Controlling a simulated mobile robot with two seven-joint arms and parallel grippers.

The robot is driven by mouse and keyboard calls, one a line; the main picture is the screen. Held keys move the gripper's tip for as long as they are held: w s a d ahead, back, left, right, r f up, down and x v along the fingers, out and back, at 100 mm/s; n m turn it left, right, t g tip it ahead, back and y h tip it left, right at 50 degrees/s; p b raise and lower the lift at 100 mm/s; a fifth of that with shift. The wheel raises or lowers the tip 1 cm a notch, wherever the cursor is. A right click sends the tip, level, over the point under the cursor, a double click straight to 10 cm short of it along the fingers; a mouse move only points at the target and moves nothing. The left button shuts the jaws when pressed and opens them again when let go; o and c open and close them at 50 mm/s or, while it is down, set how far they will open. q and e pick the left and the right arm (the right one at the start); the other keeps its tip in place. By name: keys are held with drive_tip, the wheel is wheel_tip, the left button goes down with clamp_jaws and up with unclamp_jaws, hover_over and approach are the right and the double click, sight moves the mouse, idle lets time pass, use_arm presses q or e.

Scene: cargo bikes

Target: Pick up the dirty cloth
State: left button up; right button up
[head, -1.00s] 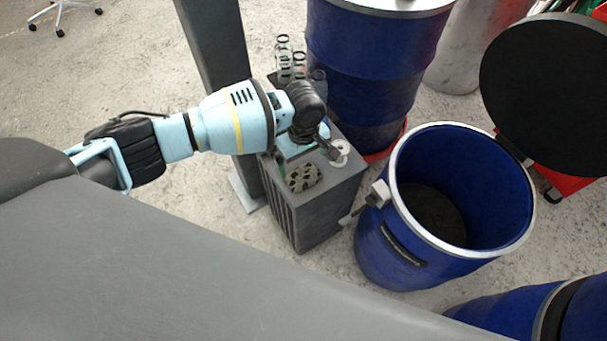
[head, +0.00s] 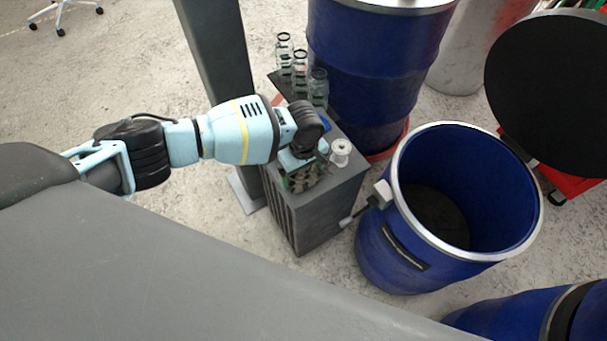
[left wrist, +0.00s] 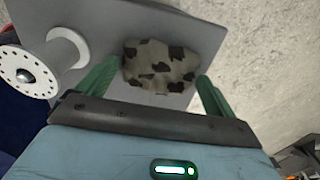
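The dirty cloth (left wrist: 158,66) is a crumpled beige piece with dark blotches. It lies on top of the grey cabinet (head: 330,205). In the head view the cloth (head: 303,181) is partly hidden by my left gripper (head: 301,168), which is over it. In the left wrist view the green fingers of my left gripper (left wrist: 157,88) are spread apart, one at each side of the cloth. Whether they touch it cannot be told. My right gripper is not in view.
A white spool (head: 341,152) stands on the cabinet close to my gripper. Several glass bottles (head: 300,75) stand behind. An open blue barrel (head: 375,250) is to the right, a closed blue barrel (head: 360,80) behind. A grey post (head: 215,60) rises at the left.

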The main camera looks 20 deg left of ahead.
sight(304, 173)
use_arm(q)
drive_tip(key=c, duration=0.5)
drive_tip(key=shift+r, duration=0.1)
wheel_tip(304, 173, up, 9)
drive_tip(key=shift+f+p, duration=0.1)
drive_tip(key=shift+p, duration=1.1)
drive_tip(key=shift+r, duration=0.55)
